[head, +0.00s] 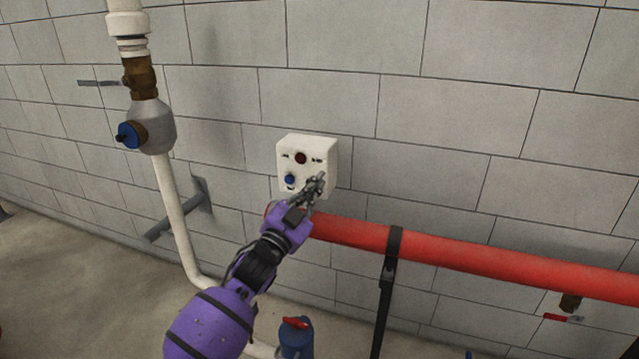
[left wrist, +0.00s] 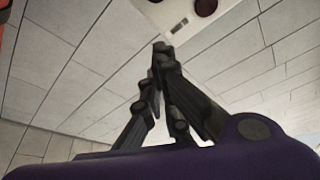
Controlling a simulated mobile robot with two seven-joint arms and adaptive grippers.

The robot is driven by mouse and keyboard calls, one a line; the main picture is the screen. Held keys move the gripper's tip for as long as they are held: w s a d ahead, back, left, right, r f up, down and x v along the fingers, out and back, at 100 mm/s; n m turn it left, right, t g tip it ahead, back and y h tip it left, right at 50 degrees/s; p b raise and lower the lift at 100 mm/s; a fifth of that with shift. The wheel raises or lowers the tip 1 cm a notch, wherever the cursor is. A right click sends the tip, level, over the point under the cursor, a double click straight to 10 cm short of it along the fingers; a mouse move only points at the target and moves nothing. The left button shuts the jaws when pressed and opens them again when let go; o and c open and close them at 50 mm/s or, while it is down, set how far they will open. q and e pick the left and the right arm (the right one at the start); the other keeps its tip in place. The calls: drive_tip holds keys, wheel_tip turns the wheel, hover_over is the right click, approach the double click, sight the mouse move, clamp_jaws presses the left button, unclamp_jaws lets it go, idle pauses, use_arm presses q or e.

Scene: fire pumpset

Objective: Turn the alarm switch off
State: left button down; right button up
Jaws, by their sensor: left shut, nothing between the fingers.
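The alarm switch box (head: 327,158) is a white box on the block wall, near the middle of the head view. Its face has a dark red round part (head: 300,158) at the upper middle and a blue knob (head: 290,179) at the lower left. My left gripper (head: 320,177) is shut and empty. In the head view it overlaps the box's lower right; I cannot tell whether it touches. In the left wrist view the shut fingers (left wrist: 160,50) point up toward the box (left wrist: 172,14), which is cut off by the top edge. My right gripper is not in view.
A red pipe (head: 450,248) runs along the wall just below the box, on a black support (head: 386,290). A white vertical pipe with a grey and brass valve (head: 152,125) stands to the left. A blue valve with red handle (head: 296,338) is low in front.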

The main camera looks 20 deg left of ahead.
use_arm(q)
drive_tip(key=w, duration=0.1)
drive_tip(key=w+f, duration=0.1)
drive_tip(key=w, duration=0.1)
drive_tip(key=w+a+f, duration=0.1)
drive_tip(key=w, duration=0.1)
drive_tip(key=shift+w, duration=0.15)
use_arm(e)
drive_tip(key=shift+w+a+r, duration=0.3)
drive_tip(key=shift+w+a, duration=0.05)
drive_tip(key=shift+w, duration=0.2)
use_arm(q)
drive_tip(key=shift+f, duration=0.15)
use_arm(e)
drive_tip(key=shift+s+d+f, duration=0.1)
